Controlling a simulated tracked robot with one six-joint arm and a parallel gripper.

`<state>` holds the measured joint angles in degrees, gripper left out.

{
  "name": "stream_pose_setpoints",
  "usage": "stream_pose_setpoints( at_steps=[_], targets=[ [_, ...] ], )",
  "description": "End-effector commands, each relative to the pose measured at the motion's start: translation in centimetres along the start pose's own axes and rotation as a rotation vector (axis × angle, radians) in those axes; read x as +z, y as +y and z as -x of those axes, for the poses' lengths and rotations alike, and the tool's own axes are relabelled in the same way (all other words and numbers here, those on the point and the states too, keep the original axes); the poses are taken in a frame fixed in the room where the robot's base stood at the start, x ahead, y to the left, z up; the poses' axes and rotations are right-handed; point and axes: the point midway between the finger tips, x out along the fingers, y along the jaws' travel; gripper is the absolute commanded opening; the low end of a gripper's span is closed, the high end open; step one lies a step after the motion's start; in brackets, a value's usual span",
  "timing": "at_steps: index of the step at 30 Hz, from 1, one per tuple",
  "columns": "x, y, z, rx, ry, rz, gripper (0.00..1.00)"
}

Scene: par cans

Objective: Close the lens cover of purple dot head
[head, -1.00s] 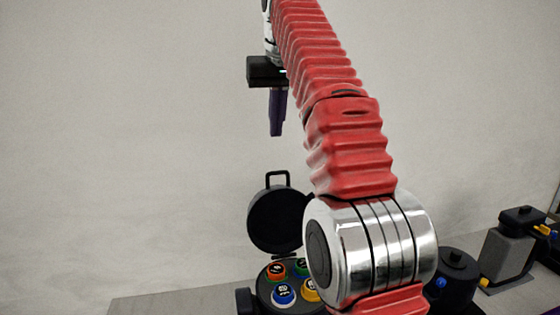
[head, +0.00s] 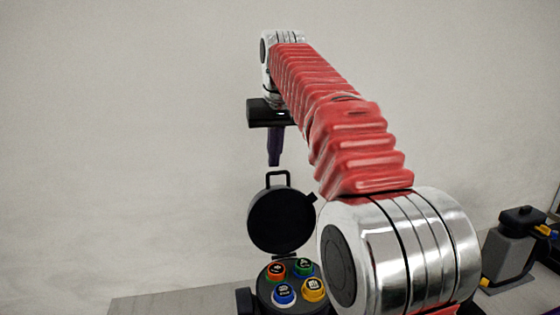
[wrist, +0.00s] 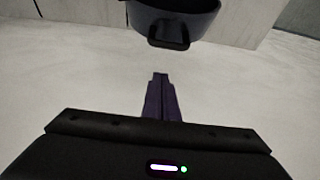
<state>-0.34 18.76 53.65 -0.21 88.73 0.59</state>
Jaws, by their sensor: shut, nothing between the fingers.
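A black par can head (head: 262,290) stands at the bottom middle of the head view, with orange, green, blue and yellow round lenses on its face. Its round black lens cover (head: 280,222) stands open and upright at the back, with a loop handle (head: 278,180) on top. I cannot make out a purple dot on it. My gripper (head: 274,164) is shut and empty, its purple fingers pointing down just above the handle. In the wrist view, the shut fingers (wrist: 160,76) point toward the dark cover (wrist: 190,20) and its handle (wrist: 168,42), apart from them.
A grey and black unit (head: 510,250) with yellow parts stands at the right of the grey table (head: 180,302). My arm hides the table between it and the par can. The table left of the par can is clear. A plain pale wall (head: 120,140) fills the background.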

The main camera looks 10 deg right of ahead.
Motion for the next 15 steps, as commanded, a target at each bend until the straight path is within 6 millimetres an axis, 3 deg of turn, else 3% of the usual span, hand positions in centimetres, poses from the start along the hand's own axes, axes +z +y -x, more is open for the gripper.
stream_pose_setpoints(
  at_steps=[15],
  targets=[
    [3.6, 0.0, 1.4, 0.0, 0.002, 0.0, 0.0]
  ],
)
